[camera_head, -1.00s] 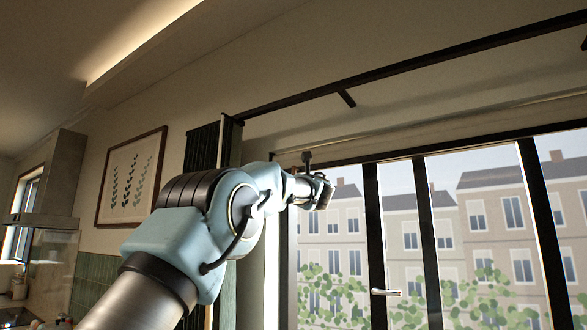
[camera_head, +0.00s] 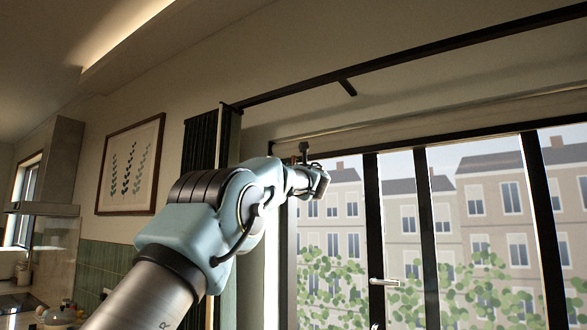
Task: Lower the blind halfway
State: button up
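The blind (camera_head: 450,115) shows as a pale roll or strip along the top of the window, above the dark frame. The glass below it is uncovered, with buildings and greenery in sight. My gripper (camera_head: 322,184) is at the end of my raised arm, in front of the window's upper left corner. Its fingers are small and turned away, so I cannot tell whether they are open or shut, or whether they touch anything. No cord or chain of the blind can be made out; my arm hides part of the window's left side.
A dark curtain rod (camera_head: 400,58) runs above the window, with a dark curtain (camera_head: 200,143) gathered at its left end. A window handle (camera_head: 383,282) sticks out from the frame. A framed picture (camera_head: 130,166) hangs on the left wall, near a range hood (camera_head: 45,190).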

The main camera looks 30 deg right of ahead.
grip_shut()
dwell(0.8)
jog(key=shift+f, duration=0.1)
